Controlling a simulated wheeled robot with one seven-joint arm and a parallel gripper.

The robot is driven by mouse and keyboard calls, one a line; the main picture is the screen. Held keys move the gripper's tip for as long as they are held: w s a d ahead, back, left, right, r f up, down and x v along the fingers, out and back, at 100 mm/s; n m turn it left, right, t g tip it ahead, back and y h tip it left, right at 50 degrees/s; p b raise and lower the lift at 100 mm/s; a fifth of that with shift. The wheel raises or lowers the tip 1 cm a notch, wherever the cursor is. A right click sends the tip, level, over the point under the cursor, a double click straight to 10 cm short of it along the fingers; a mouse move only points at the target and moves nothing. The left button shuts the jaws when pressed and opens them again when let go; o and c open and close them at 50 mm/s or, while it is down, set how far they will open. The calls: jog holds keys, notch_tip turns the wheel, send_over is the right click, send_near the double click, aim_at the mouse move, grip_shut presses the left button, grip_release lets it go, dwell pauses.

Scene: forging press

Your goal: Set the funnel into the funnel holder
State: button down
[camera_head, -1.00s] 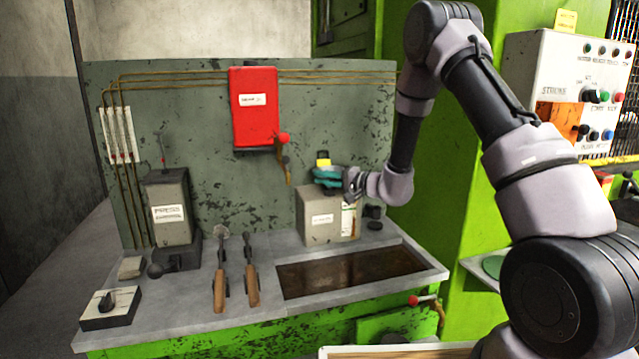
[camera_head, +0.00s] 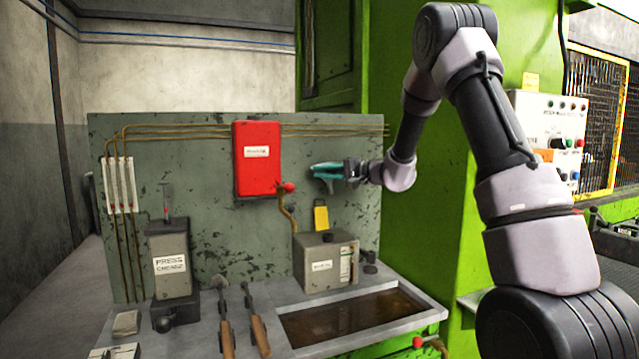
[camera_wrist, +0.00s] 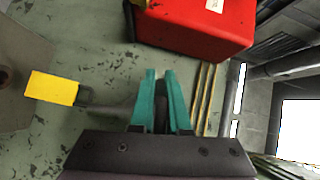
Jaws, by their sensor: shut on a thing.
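My gripper (camera_head: 326,171), with teal fingers, is raised in front of the green back panel, right of the red box and above the grey box (camera_head: 318,262). In the wrist view the fingers (camera_wrist: 161,102) are shut on a narrow dark thing (camera_wrist: 160,88), mostly hidden between them. A grey rod-like part (camera_wrist: 105,108) shows left of the fingers; I cannot tell whether it belongs to the held thing. I cannot tell which part is the funnel holder.
The red box (camera_head: 257,158) is close left of my gripper, with a curved brass pipe (camera_head: 288,212) below it. A sunken dark tray (camera_head: 350,317), two wooden-handled tools (camera_head: 240,325) and a lever unit (camera_head: 170,265) are on the bench. Small dark round pieces (camera_head: 370,262) stand right of the grey box.

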notch_tip(320, 180, up, 3)
jog(key=shift+f, duration=0.2)
dwell(0.5)
